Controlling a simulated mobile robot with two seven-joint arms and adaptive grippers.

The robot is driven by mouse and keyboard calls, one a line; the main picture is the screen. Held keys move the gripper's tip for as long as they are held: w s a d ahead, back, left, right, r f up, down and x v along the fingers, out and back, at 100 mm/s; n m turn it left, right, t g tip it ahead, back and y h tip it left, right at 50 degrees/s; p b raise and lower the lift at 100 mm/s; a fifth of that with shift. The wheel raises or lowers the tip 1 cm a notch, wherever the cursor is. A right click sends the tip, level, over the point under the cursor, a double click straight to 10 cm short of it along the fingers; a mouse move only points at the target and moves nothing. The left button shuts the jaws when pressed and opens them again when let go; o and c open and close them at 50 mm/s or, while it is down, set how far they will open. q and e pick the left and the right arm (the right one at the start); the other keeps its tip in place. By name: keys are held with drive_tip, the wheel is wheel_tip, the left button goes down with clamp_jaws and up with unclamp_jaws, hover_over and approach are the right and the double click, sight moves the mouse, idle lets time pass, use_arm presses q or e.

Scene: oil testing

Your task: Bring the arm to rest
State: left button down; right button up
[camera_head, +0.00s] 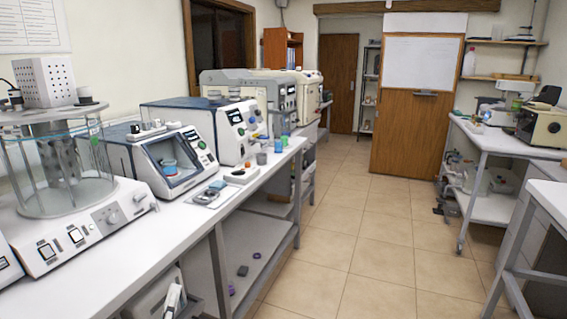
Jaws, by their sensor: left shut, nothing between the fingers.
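My right gripper is not in view.
The left bench carries a glass-jar apparatus (72,225), a tester with a blue-rimmed opening (172,168) and other machines. Its lower shelf (250,265) holds small dark items. The tiled floor (355,235) is clear. Another bench (500,140) stands right.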

use_arm(q)
drive_tip(key=s+d+f+m+g+h, duration=0.1)
drive_tip(key=s+d+f+m+g, duration=0.1)
drive_tip(key=s+f+m, duration=0.3)
drive_tip(key=s+d+f+m+g+h+p, duration=0.1)
drive_tip(key=s+f+m+g, duration=0.4)
drive_tip(key=s+f, duration=0.5)
drive_tip(key=s+d+f+m+g+h, duration=0.1)
drive_tip(key=s+d+f+m+g, duration=0.1)
drive_tip(key=s+f+m+g, duration=0.2)
drive_tip(key=s+f+m, duration=0.3)
drive_tip(key=s+f, duration=0.1)
drive_tip(key=f, duration=0.4)
drive_tip(key=shift+s+d+f, duration=0.25)
drive_tip(key=shift+d+f, duration=0.05)
drive_tip(key=shift+f, duration=0.1)
